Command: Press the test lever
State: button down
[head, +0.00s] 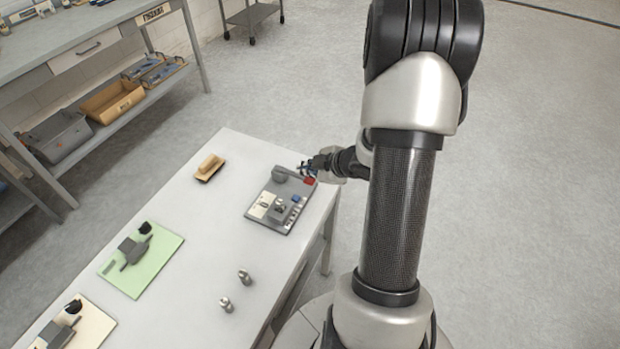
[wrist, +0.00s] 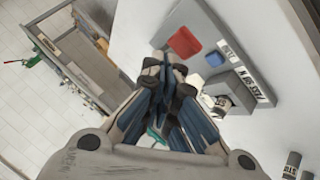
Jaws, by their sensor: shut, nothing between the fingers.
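The test unit, a grey panel (head: 264,214), lies at the far right end of the white table. A grey lever (head: 294,178) with a red end (head: 309,181) runs along its far side. A small blue part (head: 295,198) sits nearer on the panel. My gripper (head: 303,170) is at the panel's far right corner, close to the red end. In the wrist view my shut, empty gripper (wrist: 165,68) points just beside the red end (wrist: 185,42); the blue part (wrist: 215,58) is to the right. I cannot tell whether the fingertips touch the lever.
On the white table (head: 200,260) are a wooden-handled block (head: 209,167), a green mat (head: 140,262) with grey parts, a cream mat (head: 98,327), and two small metal cylinders (head: 244,276). A workbench with bins (head: 112,101) stands at the left. Floor right of my arm is clear.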

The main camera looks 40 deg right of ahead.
aim_at(306, 179)
jog(key=shift+f, duration=0.15)
jog(key=shift+f+b, duration=0.3)
jog(key=shift+f+b, duration=1.1)
jog(key=shift+f, duration=0.4)
dwell(1.3)
jog(key=shift+r, duration=0.1)
dwell(0.5)
jog(key=shift+r+p, duration=1.85)
jog(key=shift+p, duration=0.05)
notch_tip(306, 179, up, 5)
jog(key=p, duration=0.5)
jog(key=shift+r, duration=0.1)
